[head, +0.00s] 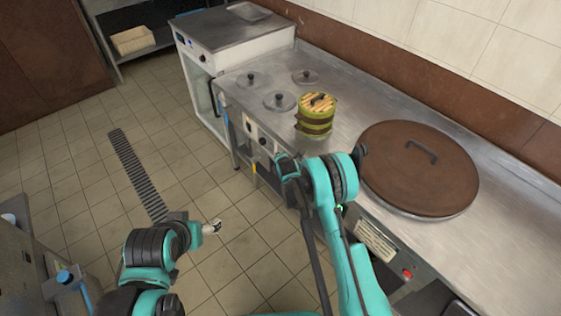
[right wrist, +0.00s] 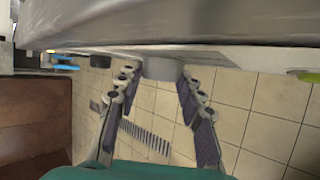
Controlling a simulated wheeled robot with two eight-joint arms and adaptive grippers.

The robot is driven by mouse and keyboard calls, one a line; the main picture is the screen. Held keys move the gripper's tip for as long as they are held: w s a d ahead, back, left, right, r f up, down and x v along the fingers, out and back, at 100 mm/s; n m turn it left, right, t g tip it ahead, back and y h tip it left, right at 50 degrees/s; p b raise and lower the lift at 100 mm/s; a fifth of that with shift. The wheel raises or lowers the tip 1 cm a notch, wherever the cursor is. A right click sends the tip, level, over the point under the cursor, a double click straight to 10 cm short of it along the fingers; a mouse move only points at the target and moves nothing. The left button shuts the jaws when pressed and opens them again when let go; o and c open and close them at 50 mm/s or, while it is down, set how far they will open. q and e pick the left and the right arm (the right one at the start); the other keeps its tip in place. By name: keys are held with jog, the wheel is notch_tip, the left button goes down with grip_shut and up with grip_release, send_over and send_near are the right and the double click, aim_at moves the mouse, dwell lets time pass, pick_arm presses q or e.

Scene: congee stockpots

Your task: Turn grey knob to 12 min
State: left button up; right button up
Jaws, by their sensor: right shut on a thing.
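The grey knob (right wrist: 160,68) sticks out from the counter's front panel in the right wrist view. My right gripper (right wrist: 159,80) has one finger on each side of it and is shut on it. In the head view my right wrist is at the counter's front edge and hides this knob. No dial marks or minute setting can be read. My left gripper (head: 211,228) hangs over the floor, away from the counter, and is too small to tell open from shut.
The steel counter (head: 350,95) holds a green steamer (head: 315,118), small pot lids (head: 280,101) and a large brown lid (head: 418,168). Other dark controls (head: 263,141) sit on its front panel. A red button (head: 407,274) is farther right.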

jog(key=shift+t, duration=0.3)
jog(key=o, duration=1.2)
jog(key=shift+f, duration=0.1)
jog(key=shift+c, duration=0.2)
jog(key=v, duration=1.2)
jog(key=shift+d, duration=0.2)
